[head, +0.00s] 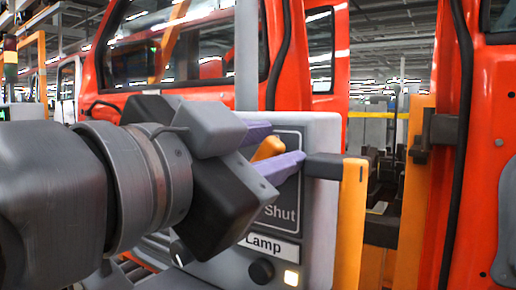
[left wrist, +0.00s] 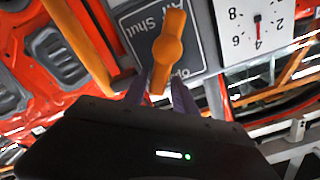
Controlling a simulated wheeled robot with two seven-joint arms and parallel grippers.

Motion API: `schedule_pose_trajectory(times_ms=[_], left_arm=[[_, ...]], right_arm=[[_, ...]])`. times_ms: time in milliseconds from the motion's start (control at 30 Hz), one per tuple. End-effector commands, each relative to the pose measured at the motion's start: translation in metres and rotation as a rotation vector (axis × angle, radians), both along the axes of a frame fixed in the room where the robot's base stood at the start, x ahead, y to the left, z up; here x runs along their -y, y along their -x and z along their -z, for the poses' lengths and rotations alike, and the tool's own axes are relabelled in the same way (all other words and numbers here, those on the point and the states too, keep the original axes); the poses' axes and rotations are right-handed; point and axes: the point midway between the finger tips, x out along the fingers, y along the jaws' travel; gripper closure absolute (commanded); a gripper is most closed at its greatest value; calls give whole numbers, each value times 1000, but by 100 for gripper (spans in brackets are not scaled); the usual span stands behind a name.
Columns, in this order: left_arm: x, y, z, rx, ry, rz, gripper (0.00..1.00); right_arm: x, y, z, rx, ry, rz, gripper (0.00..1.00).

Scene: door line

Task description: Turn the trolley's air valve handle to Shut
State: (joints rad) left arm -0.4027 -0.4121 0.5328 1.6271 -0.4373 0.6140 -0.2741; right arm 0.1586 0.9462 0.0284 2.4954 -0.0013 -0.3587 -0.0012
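The air valve handle (head: 268,148) is orange and sits on a dark plate (head: 284,218) lettered "Shut" on the trolley's grey panel (head: 322,130). In the left wrist view the handle (left wrist: 168,45) lies across the plate (left wrist: 137,38), which reads "Air", "Shut" and a partly covered "Open". My left gripper (head: 288,146) has purple fingers spread apart at the panel. In the left wrist view the handle's near end lies between the fingertips of the left gripper (left wrist: 160,88), with gaps visible beside it. Contact cannot be told. My right gripper is not in view.
Below the plate are a "Lamp" label (head: 272,247), a black knob (head: 261,271) and a lit lamp (head: 291,278). A white dial (left wrist: 257,25) is beside the plate. An orange post (head: 350,225) stands right of the panel. Red vehicle bodies (head: 490,130) stand behind and right.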

Motion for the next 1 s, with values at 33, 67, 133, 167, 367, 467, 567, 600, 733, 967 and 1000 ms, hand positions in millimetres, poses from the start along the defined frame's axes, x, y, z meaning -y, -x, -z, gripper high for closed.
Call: schedule_pose_trajectory(times_ms=[33,67,133,167,367,467,567,600,733,967,1000], left_arm=[[2,1,2,-2,-3,3,58],[2,1,2,-2,-3,3,58],[2,1,2,-2,-3,3,58],[2,1,2,-3,-3,4,58],[2,1,2,-2,-3,3,58],[2,1,2,-2,-3,3,58],[1,2,2,-2,-3,3,58],[0,3,1,-1,-2,3,58],[-6,12,2,1,-1,4,58],[-29,42,2,1,-1,4,58],[-32,48,2,2,0,3,58]], right_arm=[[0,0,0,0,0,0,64],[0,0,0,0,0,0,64],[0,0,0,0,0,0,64],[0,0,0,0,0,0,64],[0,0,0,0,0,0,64],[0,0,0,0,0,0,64],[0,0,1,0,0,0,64],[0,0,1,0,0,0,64],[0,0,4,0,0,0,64],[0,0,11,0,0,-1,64],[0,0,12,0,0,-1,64]])
